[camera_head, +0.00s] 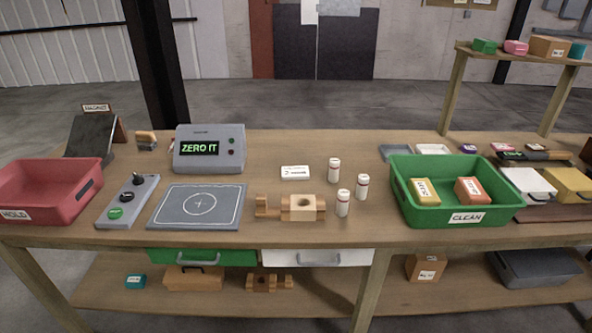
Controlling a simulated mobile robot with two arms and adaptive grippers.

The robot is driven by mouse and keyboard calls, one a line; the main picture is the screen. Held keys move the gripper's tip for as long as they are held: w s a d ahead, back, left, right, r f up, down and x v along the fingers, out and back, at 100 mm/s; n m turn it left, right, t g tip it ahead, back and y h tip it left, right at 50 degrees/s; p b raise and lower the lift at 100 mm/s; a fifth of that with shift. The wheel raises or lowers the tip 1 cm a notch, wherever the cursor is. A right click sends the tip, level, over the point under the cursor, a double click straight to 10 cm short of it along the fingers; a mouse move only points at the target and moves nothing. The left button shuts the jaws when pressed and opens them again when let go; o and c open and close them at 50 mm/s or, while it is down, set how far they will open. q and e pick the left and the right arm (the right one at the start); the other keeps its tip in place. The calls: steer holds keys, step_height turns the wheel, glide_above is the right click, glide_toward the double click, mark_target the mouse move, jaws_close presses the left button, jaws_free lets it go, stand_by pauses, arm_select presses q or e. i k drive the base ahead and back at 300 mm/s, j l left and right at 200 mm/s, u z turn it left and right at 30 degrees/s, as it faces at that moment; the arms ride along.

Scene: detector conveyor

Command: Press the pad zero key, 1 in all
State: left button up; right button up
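A flat grey pad (199,206) with a white outline and a cross mark lies on the table, left of the middle. Left of it is a slim grey control box (128,201) with a green button (115,213) at its near end, a dark round control (127,196) in its middle and a dark lever at its far end. Behind the pad stands a grey display unit (209,149) reading "ZERO IT", with a small green and a small red button on its right side. I cannot read which control is the zero key. Neither gripper is in view.
A red bin (50,196) marked HOLD stands left of the control box. A green bin (426,216) marked CLEAN holds two boxes.

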mark_target(128, 196)
steer(key=i+l, duration=0.85)
